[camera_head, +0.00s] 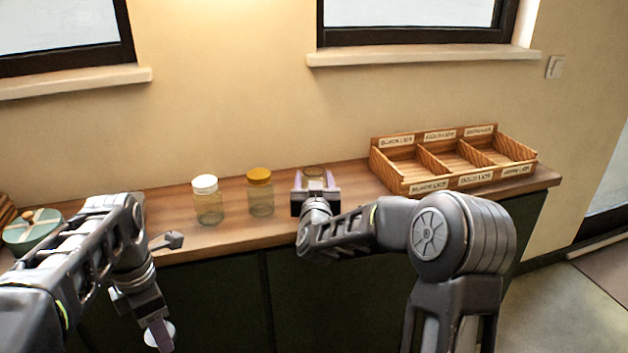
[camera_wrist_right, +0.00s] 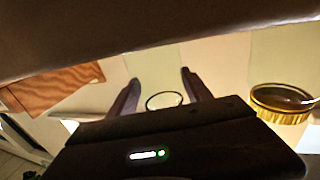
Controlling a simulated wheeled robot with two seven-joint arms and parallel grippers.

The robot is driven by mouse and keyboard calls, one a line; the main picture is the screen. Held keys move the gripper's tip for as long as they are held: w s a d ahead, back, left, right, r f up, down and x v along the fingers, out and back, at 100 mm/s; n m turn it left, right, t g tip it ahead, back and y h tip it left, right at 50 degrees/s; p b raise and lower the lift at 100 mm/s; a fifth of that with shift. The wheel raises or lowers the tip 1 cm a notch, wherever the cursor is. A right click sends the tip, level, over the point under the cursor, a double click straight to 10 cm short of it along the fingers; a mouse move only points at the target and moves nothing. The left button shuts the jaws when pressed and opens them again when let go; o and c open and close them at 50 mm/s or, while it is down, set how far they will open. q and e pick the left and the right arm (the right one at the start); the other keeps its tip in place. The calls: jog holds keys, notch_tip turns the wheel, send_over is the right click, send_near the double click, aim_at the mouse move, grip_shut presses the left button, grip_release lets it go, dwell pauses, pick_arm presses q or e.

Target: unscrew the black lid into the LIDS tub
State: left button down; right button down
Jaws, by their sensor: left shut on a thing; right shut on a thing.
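My right gripper (camera_head: 316,184) is shut on an uncapped clear jar (camera_head: 313,169) standing at the counter's back. In the right wrist view the jar's thin round rim (camera_wrist_right: 165,100) shows between the fingers; no lid is on it. My left gripper (camera_head: 157,334) hangs low in front of the counter, shut on a pale round disc (camera_head: 151,337), partly hidden; I cannot tell whether it is the black lid's underside. No black top is visible. The wooden lids tub (camera_head: 391,183) stands to the right, with three labelled compartments that look empty.
A white-lidded jar (camera_head: 207,205) and a gold-lidded jar (camera_head: 260,195) stand left of the held jar. The gold one also shows in the right wrist view (camera_wrist_right: 284,102). A teal round box (camera_head: 33,232) sits far left. Bare counter (camera_head: 225,238) lies in front of the jars.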

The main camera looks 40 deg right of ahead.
jog(key=shift+f, duration=0.15)
jog(key=shift+c, duration=2.3)
grip_release()
jog(key=shift+s+a+r, duration=0.1)
jog(key=shift+r, duration=0.1)
jog(key=b+v, duration=0.1)
jog(key=v, duration=1)
jog(key=shift+s+a, duration=0.2)
jog(key=shift+s, duration=0.1)
